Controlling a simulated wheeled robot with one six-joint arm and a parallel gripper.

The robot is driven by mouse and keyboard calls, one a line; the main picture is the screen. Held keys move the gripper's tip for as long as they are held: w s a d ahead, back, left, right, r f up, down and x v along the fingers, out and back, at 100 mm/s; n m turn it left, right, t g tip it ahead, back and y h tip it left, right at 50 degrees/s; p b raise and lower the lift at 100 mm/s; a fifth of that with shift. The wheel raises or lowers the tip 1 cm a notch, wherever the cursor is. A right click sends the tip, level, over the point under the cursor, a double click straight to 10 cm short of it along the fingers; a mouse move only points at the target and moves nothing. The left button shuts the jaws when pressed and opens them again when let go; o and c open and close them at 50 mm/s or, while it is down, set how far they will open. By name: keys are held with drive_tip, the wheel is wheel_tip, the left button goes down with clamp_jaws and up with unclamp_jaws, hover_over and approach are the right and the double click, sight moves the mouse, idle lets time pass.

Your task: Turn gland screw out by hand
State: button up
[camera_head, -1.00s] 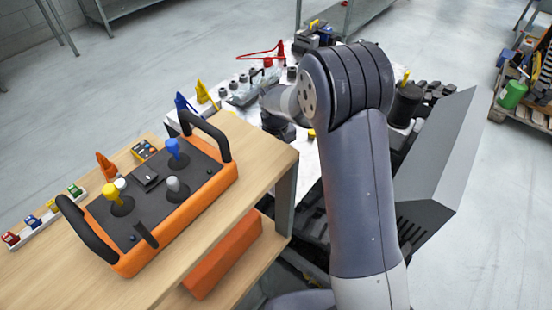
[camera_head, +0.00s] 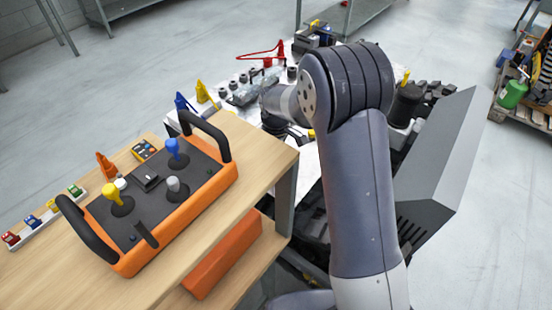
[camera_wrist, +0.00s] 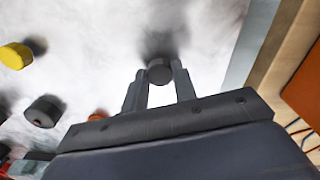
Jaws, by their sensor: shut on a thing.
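In the wrist view my gripper (camera_wrist: 160,82) points at a pale, blotchy surface. Its two grey fingers are closed on the sides of a small dark grey round piece (camera_wrist: 159,71), which I take to be the gland screw. Its lower end and any thread are hidden. In the head view my wrist and dark gripper body (camera_head: 284,128) are over the white carrier top, partly behind my own arm. The fingertips and the screw cannot be made out there.
In the wrist view a yellow cap (camera_wrist: 16,55) and a dark round knob (camera_wrist: 43,111) stand left of the fingers. A wooden bench (camera_head: 255,145) with an orange control box (camera_head: 180,235) is left of the carrier. A grey sloped panel (camera_head: 440,165) is at right.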

drive_tip(key=n, duration=0.4)
drive_tip(key=shift+s+f, duration=0.1)
drive_tip(key=n, duration=0.3)
drive_tip(key=shift+n, duration=0.3)
drive_tip(key=o, duration=0.8)
